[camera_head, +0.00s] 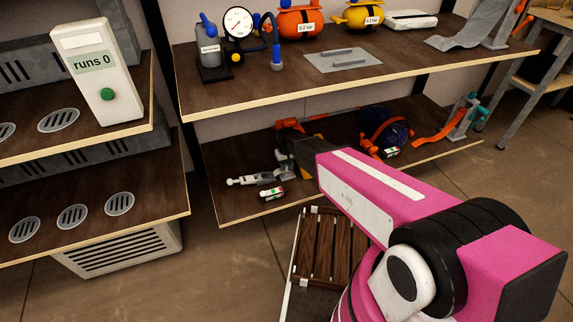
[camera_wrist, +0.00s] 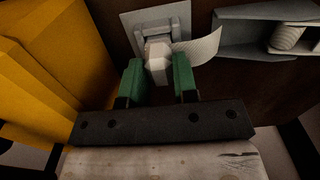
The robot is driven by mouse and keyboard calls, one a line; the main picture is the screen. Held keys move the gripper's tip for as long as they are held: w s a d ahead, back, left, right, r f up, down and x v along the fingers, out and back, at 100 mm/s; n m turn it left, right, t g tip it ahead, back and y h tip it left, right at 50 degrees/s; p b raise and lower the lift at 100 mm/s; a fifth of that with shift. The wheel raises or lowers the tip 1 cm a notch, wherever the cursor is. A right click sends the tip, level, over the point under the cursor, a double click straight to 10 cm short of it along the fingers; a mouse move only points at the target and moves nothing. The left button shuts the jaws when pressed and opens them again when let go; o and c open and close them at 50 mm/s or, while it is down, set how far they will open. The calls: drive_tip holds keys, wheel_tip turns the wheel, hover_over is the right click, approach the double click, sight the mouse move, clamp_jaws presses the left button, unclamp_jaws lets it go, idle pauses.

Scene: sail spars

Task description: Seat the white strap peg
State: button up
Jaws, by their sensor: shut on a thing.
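In the wrist view my gripper (camera_wrist: 159,83) has two green fingertips closed on either side of a white block-like peg (camera_wrist: 158,60). A pale ribbed strap (camera_wrist: 200,46) runs from beside the peg to the right. Just beyond the peg is a light grey bracket on a square plate (camera_wrist: 143,20). The peg overlaps the bracket in this view, and I cannot tell how deep it sits. In the head view my pink arm reaches to the lower shelf and hides the fingertips and peg. A grey-white fitting (camera_head: 262,178) shows left of my wrist there.
A yellow body (camera_wrist: 35,75) stands close on the left in the wrist view; a grey fitting with a white roll (camera_wrist: 286,38) is at right. The lower shelf (camera_head: 228,206) also bears an orange strap (camera_head: 437,137) and a dark blue round thing (camera_head: 392,130). The upper shelf (camera_head: 270,88) is overhead.

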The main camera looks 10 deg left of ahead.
drive_tip(key=shift+f, duration=0.1)
drive_tip(key=o, duration=1)
wheel_tip(320, 180, up, 11)
drive_tip(key=shift+d+f, duration=0.1)
idle(0.4)
